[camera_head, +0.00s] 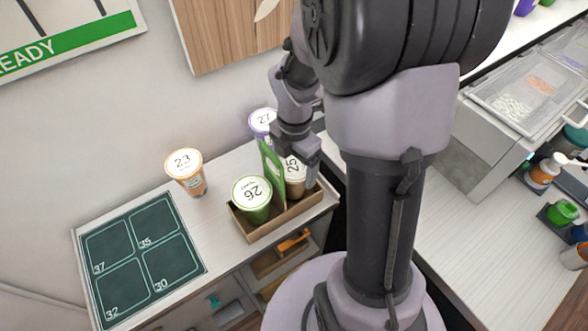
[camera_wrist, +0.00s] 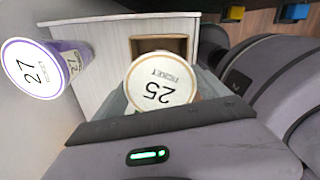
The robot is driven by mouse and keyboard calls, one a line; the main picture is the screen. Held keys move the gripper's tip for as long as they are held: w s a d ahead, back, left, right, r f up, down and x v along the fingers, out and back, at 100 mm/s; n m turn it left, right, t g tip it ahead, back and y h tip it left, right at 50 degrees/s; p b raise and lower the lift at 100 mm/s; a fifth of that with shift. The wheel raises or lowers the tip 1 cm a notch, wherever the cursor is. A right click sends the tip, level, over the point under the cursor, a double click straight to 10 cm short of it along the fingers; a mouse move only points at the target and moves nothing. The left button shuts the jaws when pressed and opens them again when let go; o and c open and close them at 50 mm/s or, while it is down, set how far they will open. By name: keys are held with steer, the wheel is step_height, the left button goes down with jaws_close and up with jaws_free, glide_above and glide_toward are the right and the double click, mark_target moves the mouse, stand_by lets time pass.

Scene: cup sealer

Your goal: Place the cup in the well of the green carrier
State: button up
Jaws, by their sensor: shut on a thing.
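My gripper (camera_head: 298,158) is shut on a white-lidded cup marked 25 (camera_head: 296,188), whose lid also fills the middle of the wrist view (camera_wrist: 160,84). The cup is at the right-hand well of the carrier, behind the green upright panel (camera_head: 271,172). The carrier's brown tray (camera_head: 243,229) stands on the counter. A green cup marked 26 (camera_head: 252,200) sits in its left well. The base of cup 25 is hidden, so I cannot tell whether it rests on the well floor.
A purple cup marked 27 (camera_head: 261,121) stands behind the carrier. An orange cup marked 23 (camera_head: 186,172) stands to the left. A dark mat with numbered squares (camera_head: 140,258) lies at the counter's left end. An open drawer (camera_head: 277,258) is below the carrier.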

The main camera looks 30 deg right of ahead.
steer(key=shift+f, duration=0.35)
steer(key=shift+f, duration=0.2)
steer(key=o, duration=1.9)
steer(key=shift+o, duration=0.2)
step_height(320, 180, up, 12)
steer(key=p, duration=0.4)
steer(key=shift+f, duration=0.1)
steer(key=s+a+r+m+t, duration=0.2)
steer(key=a+m, duration=0.3)
steer(key=m, duration=0.3)
steer(key=s+a+r+m+t+y, duration=0.1)
steer(key=s+a+r+m, duration=0.3)
steer(key=m, duration=0.4)
steer(key=s+a+r+m+t+y, duration=0.1)
steer(key=s+a+r+m, duration=0.3)
steer(key=m, duration=0.5)
steer(key=shift+s+a+r+t, duration=0.4)
steer(key=shift+s+a+t, duration=0.25)
steer(key=shift+a+t, duration=0.25)
